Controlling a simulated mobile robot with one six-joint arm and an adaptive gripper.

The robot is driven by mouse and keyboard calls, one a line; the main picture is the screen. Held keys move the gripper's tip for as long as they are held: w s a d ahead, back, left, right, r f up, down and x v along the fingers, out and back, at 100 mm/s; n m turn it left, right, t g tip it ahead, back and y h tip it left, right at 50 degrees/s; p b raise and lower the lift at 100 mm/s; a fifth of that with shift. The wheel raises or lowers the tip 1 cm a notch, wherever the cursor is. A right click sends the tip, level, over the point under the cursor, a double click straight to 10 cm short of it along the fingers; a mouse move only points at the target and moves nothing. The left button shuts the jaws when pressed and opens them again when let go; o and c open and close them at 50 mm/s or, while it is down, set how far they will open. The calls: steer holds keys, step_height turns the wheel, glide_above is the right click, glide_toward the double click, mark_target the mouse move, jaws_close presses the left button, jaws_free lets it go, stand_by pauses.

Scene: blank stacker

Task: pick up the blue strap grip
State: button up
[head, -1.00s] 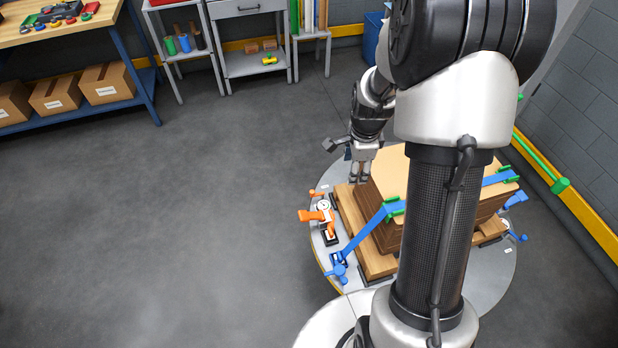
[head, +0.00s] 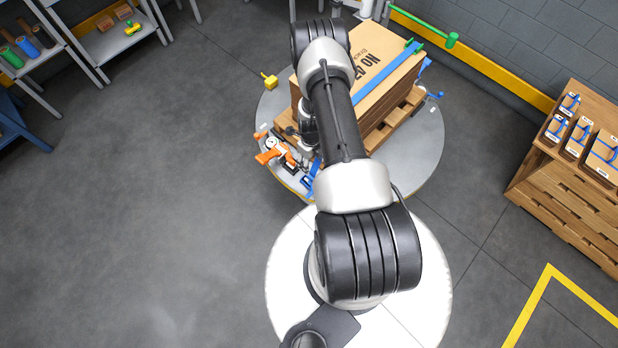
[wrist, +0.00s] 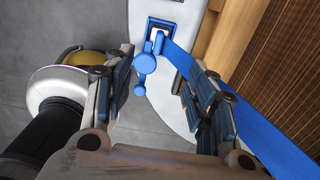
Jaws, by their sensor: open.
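The blue strap grip (wrist: 146,66) shows in the wrist view, a rounded blue handle with ball ends, joined to a blue bracket on the pale round platform. In the head view, part of the blue fitting (head: 311,180) shows at the platform's front left, beside my arm. My gripper (wrist: 158,72) is open, with one finger to each side of the grip in the wrist picture. I see no contact, and the depth between fingers and grip is hard to judge. My arm hides most of the gripper in the head view.
A blue strap (wrist: 255,130) runs from the bracket past the right finger. A carton (head: 345,62) stands on a wooden pallet (head: 392,122) on the round platform (head: 425,150). An orange tool (head: 270,153) lies left of the grip. Open floor (head: 170,200) lies left.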

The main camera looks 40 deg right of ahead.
mark_target(310, 176)
step_height(310, 176, down, 13)
steer(key=b, duration=0.4)
steer(key=shift+a+f, duration=0.1)
steer(key=shift+a, duration=0.05)
jaws_close()
stand_by(0.6)
